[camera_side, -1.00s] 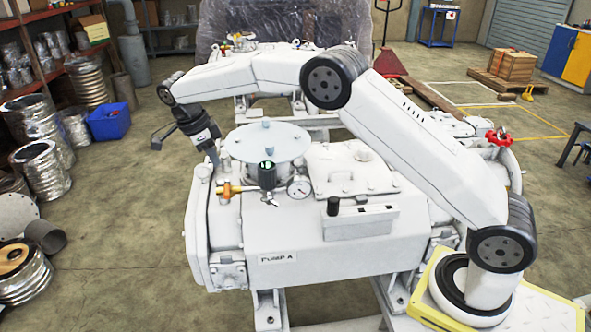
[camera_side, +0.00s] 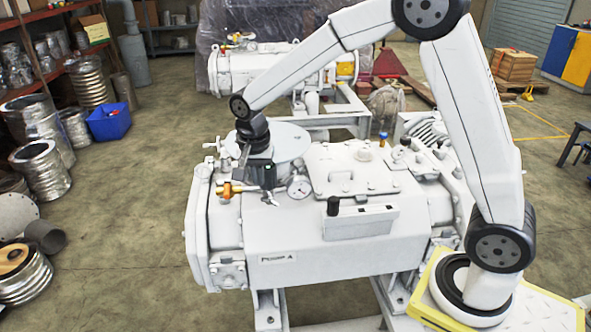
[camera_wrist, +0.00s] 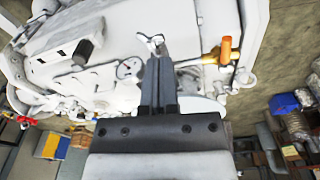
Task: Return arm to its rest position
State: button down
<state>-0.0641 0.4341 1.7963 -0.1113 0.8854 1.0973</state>
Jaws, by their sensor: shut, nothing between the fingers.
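My gripper (camera_side: 262,180) hangs from the raised arm and points down over the near part of the white pump marked PUMP A (camera_side: 275,232). In the wrist view my gripper (camera_wrist: 158,60) has its two dark fingers together, with nothing seen between them. A small silver fitting (camera_wrist: 151,43) shows just beyond the fingertips; I cannot tell how large the gap is. The brass valve (camera_side: 228,190) is left of the gripper and the round gauge (camera_side: 299,186) is right of it. The grey round plate (camera_side: 284,142) is behind, partly hidden by the gripper.
A black knob (camera_side: 333,206) stands on the pump's front. A second pump (camera_side: 262,72) stands behind. Shelves (camera_side: 60,45) and a blue bin (camera_side: 109,122) are at the left. The floor between them and the pump is clear.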

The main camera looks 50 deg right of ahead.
jog(key=s+f+n+t, duration=0.1)
jog(key=s+f+n, duration=0.1)
jog(key=s+n, duration=0.3)
jog(key=s+d+f+n+t+y, duration=0.1)
jog(key=s+n, duration=0.5)
jog(key=s, duration=0.6)
jog(key=shift+d+f, duration=0.2)
jog(key=shift+f, duration=0.2)
